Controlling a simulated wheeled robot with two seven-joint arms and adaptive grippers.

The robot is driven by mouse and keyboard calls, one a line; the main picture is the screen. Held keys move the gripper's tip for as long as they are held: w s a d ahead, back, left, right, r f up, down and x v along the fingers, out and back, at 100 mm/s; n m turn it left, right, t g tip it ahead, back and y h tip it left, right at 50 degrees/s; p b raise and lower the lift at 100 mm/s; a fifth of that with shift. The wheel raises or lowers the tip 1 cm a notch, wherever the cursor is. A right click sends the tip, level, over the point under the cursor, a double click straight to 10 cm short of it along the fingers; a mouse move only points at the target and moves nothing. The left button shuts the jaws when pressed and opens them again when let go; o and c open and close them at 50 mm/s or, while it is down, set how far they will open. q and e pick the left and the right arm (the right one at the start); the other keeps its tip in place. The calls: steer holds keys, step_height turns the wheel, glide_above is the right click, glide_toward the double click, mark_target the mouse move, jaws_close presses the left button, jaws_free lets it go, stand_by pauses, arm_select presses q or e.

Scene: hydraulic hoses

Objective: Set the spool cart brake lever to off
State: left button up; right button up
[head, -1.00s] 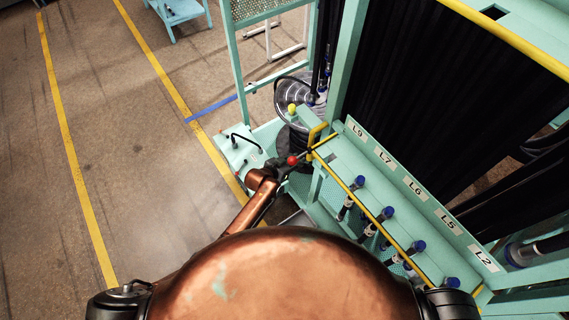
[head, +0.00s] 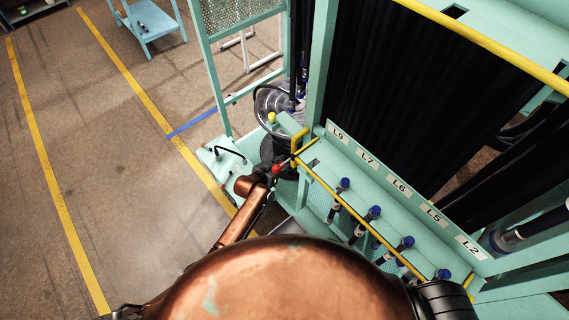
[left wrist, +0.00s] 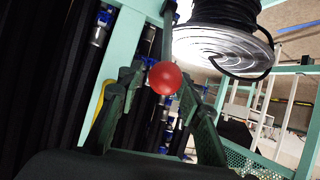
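A lever with a red ball knob (head: 276,168) stands at the near corner of the teal spool cart, beside the hose rack. In the left wrist view the red knob (left wrist: 165,78) is large and central, with a grey rod running up from it. My left gripper (head: 270,170) is at the knob. In the left wrist view its dark green fingers (left wrist: 163,92) are spread on either side of the knob. I cannot tell whether they touch it. The lever's markings are not readable. My right gripper is not in view.
A yellow-green ball knob (head: 271,117) stands behind the red one. A hose spool (head: 272,100) sits on the cart. The rack (head: 370,190) holds several blue-capped hoses under labels. A yellow rail edges the rack. A black handle (head: 230,152) is at left; the floor beyond is open.

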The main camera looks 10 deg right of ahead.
arm_select(q)
steer(key=shift+o, duration=0.9)
steer(key=shift+a+f, duration=0.15)
steer(key=shift+f, duration=0.15)
steer(key=shift+s, duration=0.1)
steer(key=shift+s+a, duration=0.15)
steer(key=v, duration=1.1)
steer(key=shift+r, duration=0.35)
steer(key=shift+a, duration=0.15)
